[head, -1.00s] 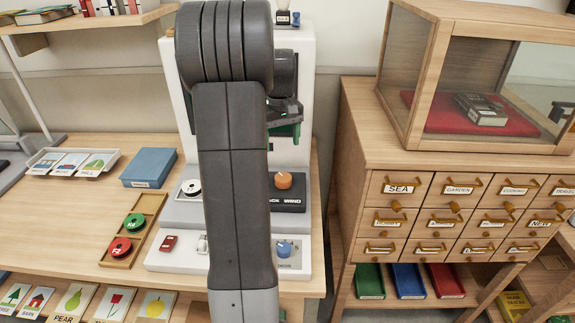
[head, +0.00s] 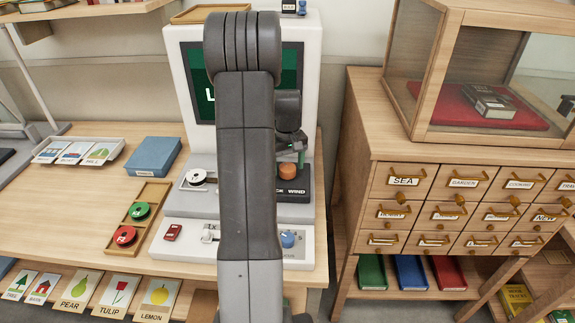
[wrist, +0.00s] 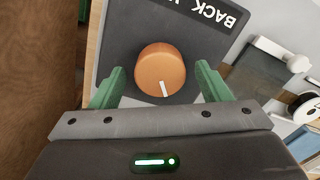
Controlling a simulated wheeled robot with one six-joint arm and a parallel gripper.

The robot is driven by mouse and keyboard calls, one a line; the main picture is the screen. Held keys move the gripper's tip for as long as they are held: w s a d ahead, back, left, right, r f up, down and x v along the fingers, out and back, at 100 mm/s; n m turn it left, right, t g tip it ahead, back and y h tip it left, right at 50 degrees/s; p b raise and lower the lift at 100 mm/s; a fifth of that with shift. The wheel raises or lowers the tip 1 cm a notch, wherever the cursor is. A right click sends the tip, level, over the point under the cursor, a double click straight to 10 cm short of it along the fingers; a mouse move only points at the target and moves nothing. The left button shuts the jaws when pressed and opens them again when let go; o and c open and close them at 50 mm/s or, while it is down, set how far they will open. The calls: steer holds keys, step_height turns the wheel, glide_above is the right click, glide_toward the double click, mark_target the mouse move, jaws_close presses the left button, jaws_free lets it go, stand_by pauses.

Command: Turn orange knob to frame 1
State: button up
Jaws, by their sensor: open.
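The orange knob (head: 287,171) sits on a dark panel (head: 297,194) lettered "WIND" on the white machine (head: 308,120). In the wrist view the knob (wrist: 160,70) has a white pointer line, and "BACK" shows on the panel above it. My gripper (wrist: 158,80) is open, with one green finger on each side of the knob and gaps between. In the head view my gripper (head: 292,150) is just above the knob. The machine's screen (head: 199,85) is green and mostly hidden by my arm; only a letter "L" shows.
A blue knob (head: 288,239), a red switch (head: 173,232) and a reel (head: 198,177) are on the machine. Red (head: 124,237) and green (head: 140,210) reels lie in a wooden tray left. A drawer cabinet (head: 450,158) stands right.

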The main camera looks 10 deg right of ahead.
steer(key=shift+f, duration=0.2)
steer(key=shift+c, duration=0.4)
steer(key=c, duration=0.9)
steer(key=shift+m, duration=1.6)
steer(key=o, duration=1)
